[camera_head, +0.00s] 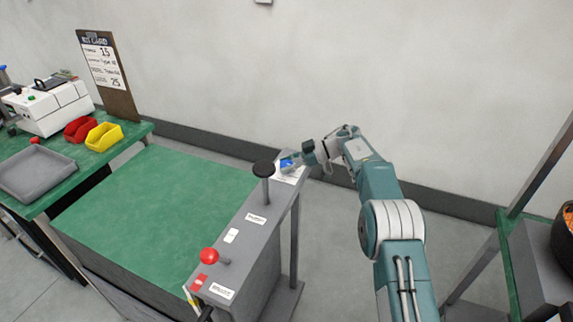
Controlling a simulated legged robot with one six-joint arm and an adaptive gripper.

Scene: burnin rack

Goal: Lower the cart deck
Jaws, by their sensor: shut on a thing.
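The cart has a green deck (150,215) at about the height of the workbench beside it. A grey control panel (240,240) runs along the deck's right side. It carries a red-knobbed lever (209,255) at the near end, a black-knobbed lever (263,169) further back, and a blue control (287,162) at the far end. My gripper (291,162) is at the far end of the panel, shut on the blue control. The fingertips are small in the picture and partly cover it. Both knobbed levers stand free of my gripper.
At the left, a green workbench (128,132) holds a grey tray (36,172), a red bin (81,129), a yellow bin (104,137) and a white machine (48,106). A clipboard (103,62) leans at its back. A rack (505,240) stands at the right. Floor shows between cart and rack.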

